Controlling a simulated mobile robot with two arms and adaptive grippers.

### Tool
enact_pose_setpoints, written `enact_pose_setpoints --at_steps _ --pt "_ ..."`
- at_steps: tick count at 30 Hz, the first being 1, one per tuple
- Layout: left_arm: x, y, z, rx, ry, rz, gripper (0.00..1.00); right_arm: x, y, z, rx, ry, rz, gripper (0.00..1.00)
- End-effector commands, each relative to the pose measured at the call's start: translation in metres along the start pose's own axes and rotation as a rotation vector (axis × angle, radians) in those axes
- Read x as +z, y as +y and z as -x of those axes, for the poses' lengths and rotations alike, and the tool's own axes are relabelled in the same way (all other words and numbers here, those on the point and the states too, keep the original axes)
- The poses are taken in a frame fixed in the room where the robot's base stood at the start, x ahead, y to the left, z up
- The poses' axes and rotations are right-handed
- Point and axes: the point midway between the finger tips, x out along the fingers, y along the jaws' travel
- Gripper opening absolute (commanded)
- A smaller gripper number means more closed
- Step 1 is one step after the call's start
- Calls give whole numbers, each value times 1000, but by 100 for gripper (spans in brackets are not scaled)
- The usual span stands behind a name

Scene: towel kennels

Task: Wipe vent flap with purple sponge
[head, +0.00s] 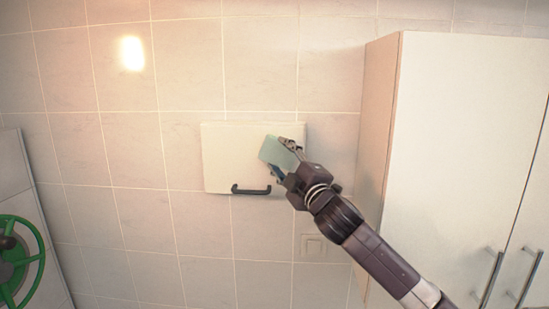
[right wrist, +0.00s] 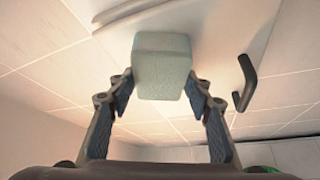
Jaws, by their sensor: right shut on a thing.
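The vent flap (head: 228,155) is a cream-white square panel on the tiled wall, with a black handle (head: 250,189) at its lower edge. It looks closed. My right gripper (head: 284,158) is in front of the flap's right part, shut on a sponge (head: 277,152). This sponge looks pale green, not purple. In the right wrist view the sponge (right wrist: 162,65) is a block between both fingers, with the flap (right wrist: 222,38) behind it and the handle (right wrist: 246,82) to the right. I cannot tell whether the sponge touches the flap. My left gripper is not in view.
A tall white cabinet (head: 455,140) with metal handles stands to the right, close to my right arm. A green wheel (head: 20,262) is at the lower left, by a grey panel (head: 14,165). A wall switch (head: 313,245) sits below the flap. The wall left of the flap is clear.

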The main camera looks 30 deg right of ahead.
Motion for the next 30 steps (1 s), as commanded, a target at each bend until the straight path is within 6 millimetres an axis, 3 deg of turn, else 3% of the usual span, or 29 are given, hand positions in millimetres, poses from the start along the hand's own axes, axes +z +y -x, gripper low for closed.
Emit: enact_pose_setpoints --at_steps 6,12,30 --pt "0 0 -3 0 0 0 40 17 7 10 0 -5 4 26" --pt "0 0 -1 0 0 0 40 17 8 10 -1 -2 0 26" --pt "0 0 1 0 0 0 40 -11 -6 -7 -1 -1 0 26"
